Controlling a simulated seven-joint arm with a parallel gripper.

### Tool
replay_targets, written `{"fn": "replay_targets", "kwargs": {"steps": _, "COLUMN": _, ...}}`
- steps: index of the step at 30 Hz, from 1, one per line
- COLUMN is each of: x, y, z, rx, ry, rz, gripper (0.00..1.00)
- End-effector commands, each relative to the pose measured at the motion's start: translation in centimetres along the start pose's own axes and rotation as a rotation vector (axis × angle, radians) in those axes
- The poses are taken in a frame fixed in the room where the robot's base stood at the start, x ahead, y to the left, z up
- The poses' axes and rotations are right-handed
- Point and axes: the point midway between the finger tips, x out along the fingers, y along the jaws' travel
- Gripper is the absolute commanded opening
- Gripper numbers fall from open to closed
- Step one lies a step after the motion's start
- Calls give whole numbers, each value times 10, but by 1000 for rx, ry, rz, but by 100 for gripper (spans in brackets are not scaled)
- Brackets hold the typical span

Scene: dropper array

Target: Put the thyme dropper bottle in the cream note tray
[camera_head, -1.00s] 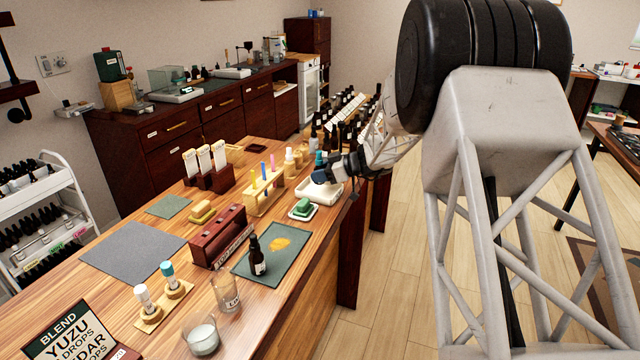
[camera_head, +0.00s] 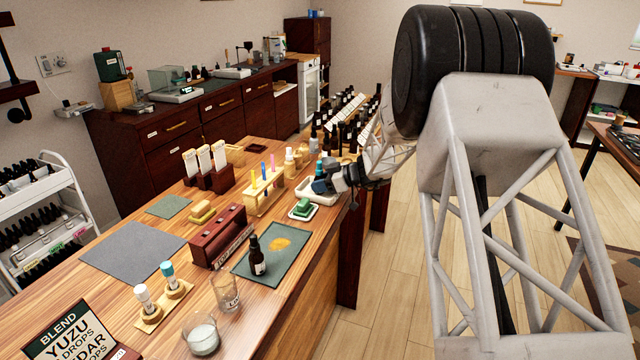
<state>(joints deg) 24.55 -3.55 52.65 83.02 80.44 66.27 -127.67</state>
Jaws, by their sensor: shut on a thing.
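A cream tray (camera_head: 308,196) lies near the right edge of the wooden bench. My gripper (camera_head: 324,184) is over this tray, small and far off, at the end of my arm. It is shut on a small teal-topped dropper bottle (camera_head: 320,169). The teal top shows just above the fingers. The rest of the bottle is hidden by the gripper, and no label can be read. I cannot tell whether the bottle touches the tray.
A small white dish (camera_head: 293,212) with a green block sits in front of the cream tray. Left of it is a pale wooden rack (camera_head: 262,200) with coloured sticks. Many dark bottles (camera_head: 345,130) stand behind. A brown bottle (camera_head: 257,262) stands on a green mat (camera_head: 290,262).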

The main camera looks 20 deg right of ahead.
Motion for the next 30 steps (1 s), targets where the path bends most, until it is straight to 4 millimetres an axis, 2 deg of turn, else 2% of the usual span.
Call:
{"fn": "replay_targets", "kwargs": {"steps": 4, "x": 1, "y": 0, "z": 3, "rx": 0, "ry": 0, "rz": 0, "gripper": 13}}
{"fn": "replay_targets", "kwargs": {"steps": 5, "x": 1, "y": 0, "z": 3, "rx": 0, "ry": 0, "rz": 0, "gripper": 39}}
{"fn": "replay_targets", "kwargs": {"steps": 9, "x": 1, "y": 0, "z": 3, "rx": 0, "ry": 0, "rz": 0, "gripper": 60}}
{"fn": "replay_targets", "kwargs": {"steps": 10, "x": 1, "y": 0, "z": 3, "rx": 0, "ry": 0, "rz": 0, "gripper": 63}}
{"fn": "replay_targets", "kwargs": {"steps": 23, "x": -1, "y": 0, "z": 0, "rx": 0, "ry": 0, "rz": 0, "gripper": 63}}
{"fn": "replay_targets", "kwargs": {"steps": 30, "x": -23, "y": 0, "z": -1, "rx": -1, "ry": 0, "rz": 1, "gripper": 63}}
